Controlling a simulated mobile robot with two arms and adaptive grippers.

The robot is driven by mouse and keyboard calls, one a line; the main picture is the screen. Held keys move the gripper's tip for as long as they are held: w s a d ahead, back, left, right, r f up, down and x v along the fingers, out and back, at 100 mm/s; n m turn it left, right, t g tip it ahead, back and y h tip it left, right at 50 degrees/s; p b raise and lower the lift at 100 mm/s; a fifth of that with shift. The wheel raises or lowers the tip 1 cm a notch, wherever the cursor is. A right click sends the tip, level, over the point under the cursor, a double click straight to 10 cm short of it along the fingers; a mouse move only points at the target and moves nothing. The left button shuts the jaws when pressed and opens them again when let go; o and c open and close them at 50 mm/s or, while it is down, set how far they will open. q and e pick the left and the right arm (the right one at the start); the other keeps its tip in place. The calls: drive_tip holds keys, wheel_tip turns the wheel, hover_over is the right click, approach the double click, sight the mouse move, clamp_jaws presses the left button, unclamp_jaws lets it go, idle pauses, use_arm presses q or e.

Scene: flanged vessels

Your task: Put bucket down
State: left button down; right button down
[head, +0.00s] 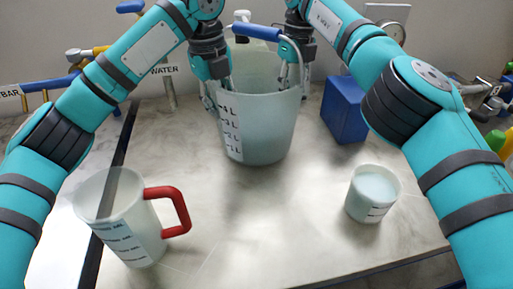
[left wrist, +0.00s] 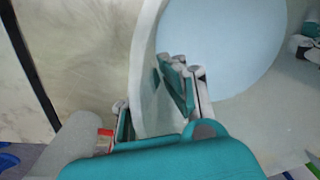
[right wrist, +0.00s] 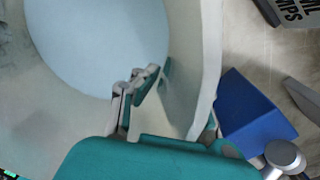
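The bucket (head: 262,130) is large, whitish and translucent, with litre marks on its side and pale blue contents showing in the left wrist view (left wrist: 235,45) and the right wrist view (right wrist: 95,40). It is upright at the back middle of the worktop; whether its base touches is hard to tell. My left gripper (head: 222,88) is shut on its left rim, one finger inside and one outside. My right gripper (head: 292,78) is shut on the right rim the same way. The outer fingers are partly hidden by the wall.
A measuring jug (head: 125,225) with a red handle (head: 172,207) stands front left. A small beaker (head: 372,193) stands at the right. A blue block (head: 344,110) is close right of the bucket. Pipes line the back wall. The worktop (head: 270,220) is clear in front.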

use_arm(q)
drive_tip(key=shift+f, duration=0.3)
use_arm(e)
drive_tip(key=shift+d+f, duration=0.15)
drive_tip(key=shift+f, duration=0.15)
use_arm(q)
drive_tip(key=c, duration=1.9)
unclamp_jaws()
drive_tip(key=shift+a, duration=0.1)
use_arm(e)
drive_tip(key=c, duration=1.9)
unclamp_jaws()
use_arm(q)
drive_tip(key=o, duration=0.4)
drive_tip(key=shift+s+r, duration=0.1)
drive_tip(key=shift+s, duration=0.1)
use_arm(e)
drive_tip(key=o, duration=0.4)
drive_tip(key=shift+s+r, duration=0.1)
drive_tip(key=shift+s, duration=0.05)
use_arm(q)
drive_tip(key=shift+w, duration=0.1)
